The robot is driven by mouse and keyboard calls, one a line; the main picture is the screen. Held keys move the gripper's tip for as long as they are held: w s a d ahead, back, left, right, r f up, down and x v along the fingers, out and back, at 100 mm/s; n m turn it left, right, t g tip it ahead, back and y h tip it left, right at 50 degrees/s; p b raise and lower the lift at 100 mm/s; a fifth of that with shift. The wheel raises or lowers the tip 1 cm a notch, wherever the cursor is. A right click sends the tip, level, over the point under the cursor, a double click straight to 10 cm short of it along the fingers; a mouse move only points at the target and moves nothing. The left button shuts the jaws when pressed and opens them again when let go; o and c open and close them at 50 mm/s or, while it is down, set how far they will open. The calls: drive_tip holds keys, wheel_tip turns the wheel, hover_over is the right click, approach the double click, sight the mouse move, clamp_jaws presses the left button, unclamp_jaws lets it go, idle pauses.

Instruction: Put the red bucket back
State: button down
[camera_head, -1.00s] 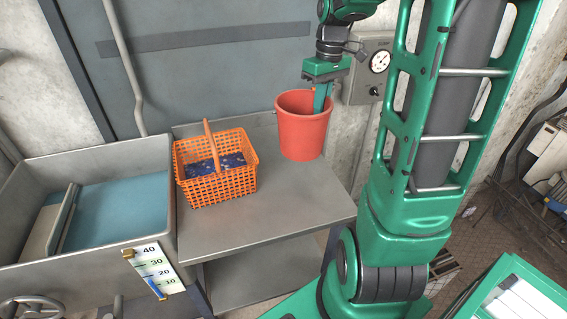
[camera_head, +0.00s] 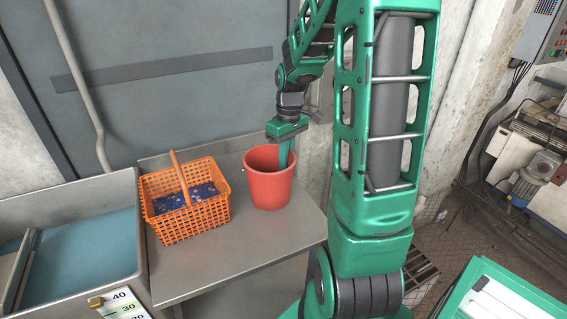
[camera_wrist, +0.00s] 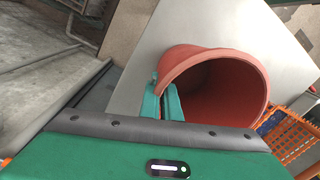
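The red bucket (camera_head: 268,188) is upright at the right part of the grey metal table (camera_head: 225,262), right of an orange basket. It looks low over or on the tabletop; I cannot tell if its base fully touches. My gripper (camera_head: 284,158) points down at the bucket's back right rim, with a finger reaching inside. In the wrist view the two green fingers (camera_wrist: 163,103) are close together on the rim of the bucket (camera_wrist: 205,60), with its wall between them. The lower part of the inner finger is hidden in the bucket.
The orange basket (camera_head: 205,216) with dark blue cloth in it stands close to the bucket's left. A grey trough (camera_head: 140,225) with a blue interior adjoins the table's left. A wall and grey panel (camera_head: 170,90) stand behind. Tabletop in front of the bucket is clear.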

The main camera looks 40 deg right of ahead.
drive_tip(key=c, duration=2)
unclamp_jaws()
wheel_tip(320, 180, up, 11)
drive_tip(key=s+a+f+m, duration=0.2)
drive_tip(key=s+a+m, duration=0.1)
drive_tip(key=s, duration=0.7)
drive_tip(key=s+a+f+m, duration=0.2)
drive_tip(key=s+a+m, duration=0.1)
drive_tip(key=s, duration=0.8)
drive_tip(key=shift+s+a+m+h, duration=0.2)
drive_tip(key=shift+m+h, duration=0.1)
drive_tip(key=shift+m, duration=0.6)
